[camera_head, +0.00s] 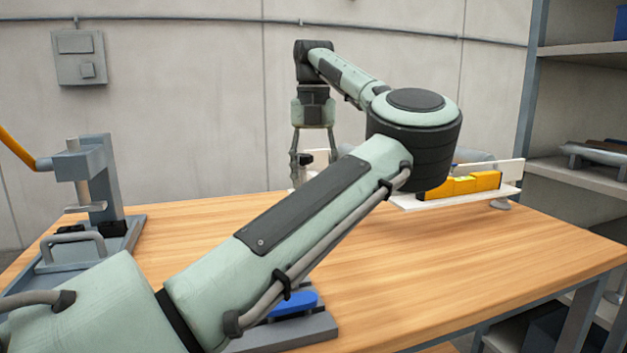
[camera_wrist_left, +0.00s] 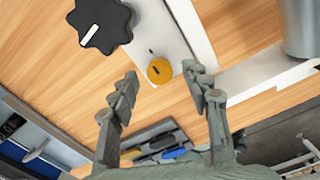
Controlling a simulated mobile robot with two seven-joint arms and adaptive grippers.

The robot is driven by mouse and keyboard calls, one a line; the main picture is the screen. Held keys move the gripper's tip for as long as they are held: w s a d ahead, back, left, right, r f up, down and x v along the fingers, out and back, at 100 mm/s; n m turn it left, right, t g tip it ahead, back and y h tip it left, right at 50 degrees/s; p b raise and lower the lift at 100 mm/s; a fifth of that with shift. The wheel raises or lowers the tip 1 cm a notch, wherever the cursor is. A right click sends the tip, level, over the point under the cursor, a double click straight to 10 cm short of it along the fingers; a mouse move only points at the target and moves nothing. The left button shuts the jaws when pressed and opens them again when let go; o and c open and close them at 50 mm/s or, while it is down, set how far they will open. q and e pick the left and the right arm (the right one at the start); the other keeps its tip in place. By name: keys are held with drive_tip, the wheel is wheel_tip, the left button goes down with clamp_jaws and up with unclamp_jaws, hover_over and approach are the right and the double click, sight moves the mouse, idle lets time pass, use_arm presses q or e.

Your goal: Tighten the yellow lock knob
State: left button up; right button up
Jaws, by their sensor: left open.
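The yellow lock knob (camera_wrist_left: 160,71) is a small round knob with a dark mark, on a white plate (camera_wrist_left: 148,32) in the left wrist view. My left gripper (camera_wrist_left: 161,82) is open, its two fingers to either side of the knob in the picture, and nothing is between them. Whether they touch the knob cannot be told. A larger black lobed knob (camera_wrist_left: 100,24) with a white mark is beside the plate, up and left of the yellow knob. In the head view my left gripper (camera_head: 314,162) points down at the table's far side; I cannot make out the yellow knob there.
A grey press-like fixture (camera_head: 97,180) stands at left. A grey holder (camera_head: 315,333) with a blue item (camera_head: 300,304) lies in front, partly behind my arm. The wooden table's right front is clear.

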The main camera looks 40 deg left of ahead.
use_arm(q)
wheel_tip(320, 180, up, 11)
idle(0.3)
idle(0.5)
